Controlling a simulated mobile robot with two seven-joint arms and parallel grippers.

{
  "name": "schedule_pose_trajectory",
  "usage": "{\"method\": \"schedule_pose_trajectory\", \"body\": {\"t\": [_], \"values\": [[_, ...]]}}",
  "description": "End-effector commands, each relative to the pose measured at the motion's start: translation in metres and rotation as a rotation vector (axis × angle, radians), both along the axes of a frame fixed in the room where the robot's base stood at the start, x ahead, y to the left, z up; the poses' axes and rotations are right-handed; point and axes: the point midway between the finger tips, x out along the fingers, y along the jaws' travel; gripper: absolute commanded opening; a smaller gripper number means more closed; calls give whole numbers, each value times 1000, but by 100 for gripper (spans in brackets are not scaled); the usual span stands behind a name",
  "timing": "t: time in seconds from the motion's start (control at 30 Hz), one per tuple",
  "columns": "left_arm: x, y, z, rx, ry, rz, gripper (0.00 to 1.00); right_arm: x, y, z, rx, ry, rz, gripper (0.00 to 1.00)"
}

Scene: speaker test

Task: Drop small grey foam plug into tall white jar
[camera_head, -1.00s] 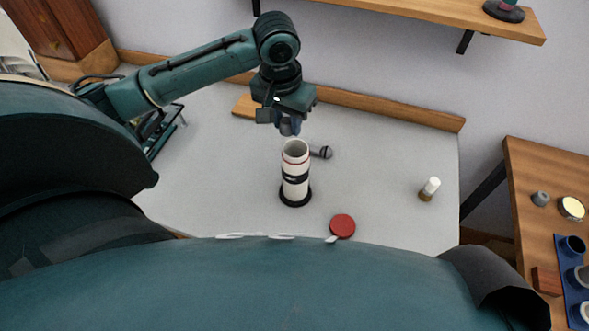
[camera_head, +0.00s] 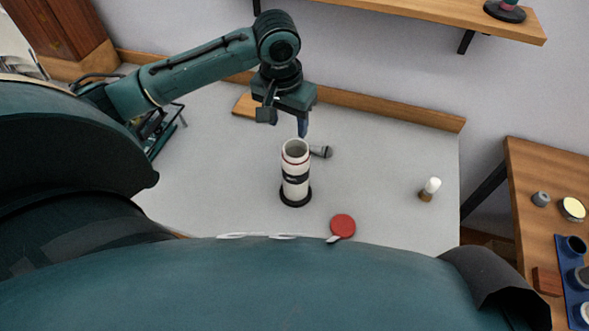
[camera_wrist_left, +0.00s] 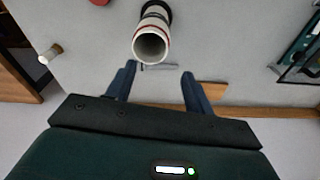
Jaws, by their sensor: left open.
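The tall white jar (camera_head: 293,163), with a red ring and black bands, stands upright and open on a dark round base on the grey table. My left gripper (camera_head: 284,122) is open just above and behind the jar's mouth, with nothing visible between its fingers. In the left wrist view the jar's open mouth (camera_wrist_left: 151,46) lies just beyond the spread fingertips (camera_wrist_left: 158,70). The inside of the jar is shaded, and I cannot tell whether the foam plug is in it. No plug shows on the grey table. My right gripper is not in view.
A dark microphone-like item (camera_head: 321,152) lies close behind the jar. A red disc (camera_head: 342,226) and a white-topped brush or bottle (camera_head: 430,189) are on the grey table (camera_head: 385,170). A small grey cylinder (camera_head: 541,199) sits on the wooden side table (camera_head: 530,165).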

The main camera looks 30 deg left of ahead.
Motion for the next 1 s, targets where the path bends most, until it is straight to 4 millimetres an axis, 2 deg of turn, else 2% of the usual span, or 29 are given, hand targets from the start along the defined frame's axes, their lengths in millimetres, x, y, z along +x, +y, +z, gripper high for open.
{"method": "schedule_pose_trajectory", "body": {"t": [0.13,0.4,0.5,0.7,1.0], "values": [[-2,0,24,1,-7,-2,52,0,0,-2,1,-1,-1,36],[-10,-1,88,-1,-6,0,52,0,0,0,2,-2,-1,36],[-12,0,106,2,-5,-2,52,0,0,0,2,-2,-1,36],[-15,0,122,2,-2,-1,52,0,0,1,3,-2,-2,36],[-16,0,125,1,0,0,52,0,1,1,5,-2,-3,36]]}}
